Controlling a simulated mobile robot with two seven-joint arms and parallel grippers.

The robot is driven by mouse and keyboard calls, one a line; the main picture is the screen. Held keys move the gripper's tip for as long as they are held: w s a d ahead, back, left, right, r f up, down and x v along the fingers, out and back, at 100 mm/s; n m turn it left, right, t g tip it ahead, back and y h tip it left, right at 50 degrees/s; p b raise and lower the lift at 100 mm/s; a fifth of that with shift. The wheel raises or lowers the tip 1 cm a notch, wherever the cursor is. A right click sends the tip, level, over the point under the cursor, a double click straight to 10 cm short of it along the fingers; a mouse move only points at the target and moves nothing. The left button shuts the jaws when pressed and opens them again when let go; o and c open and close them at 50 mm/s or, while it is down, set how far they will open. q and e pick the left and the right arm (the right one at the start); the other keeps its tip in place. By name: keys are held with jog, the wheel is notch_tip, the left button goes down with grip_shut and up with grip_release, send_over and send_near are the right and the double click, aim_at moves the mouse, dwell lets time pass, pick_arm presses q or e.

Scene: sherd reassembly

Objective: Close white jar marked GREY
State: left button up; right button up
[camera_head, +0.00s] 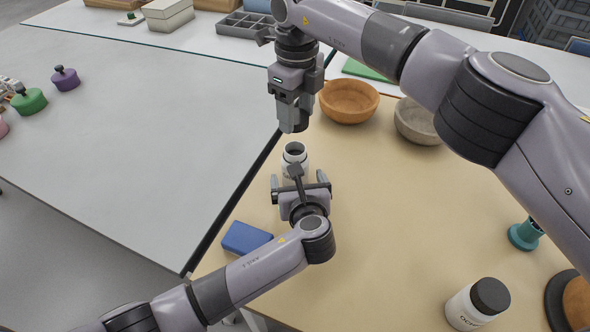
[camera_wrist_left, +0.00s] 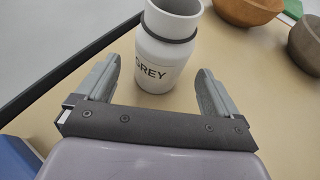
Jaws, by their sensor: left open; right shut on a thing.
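The white jar marked GREY (camera_head: 295,153) stands upright on the tan table top, its mouth open with no lid on it. In the left wrist view the jar (camera_wrist_left: 162,73) shows its GREY label and a dark ring around its neck. My right gripper (camera_head: 293,122) points down just above and behind the jar in the head view. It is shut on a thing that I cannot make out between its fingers.
A blue block (camera_head: 246,238) lies left of my left gripper. An orange-brown bowl (camera_head: 348,101) and a grey bowl (camera_head: 418,122) stand behind. A white jar with a black lid (camera_head: 477,305) and a teal object (camera_head: 524,235) are at right. The table's middle is clear.

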pick_arm(q)
jog(key=shift+x, duration=2.25)
jog(key=c, duration=1.5)
pick_arm(e)
send_over(296, 142)
jog(key=s, duration=0.2)
jog(key=shift+s+f, duration=0.1)
jog(key=shift+f, duration=2.4)
jog(key=shift+f, duration=0.1)
jog(key=shift+f, duration=0.8)
jog(key=shift+f, duration=0.6)
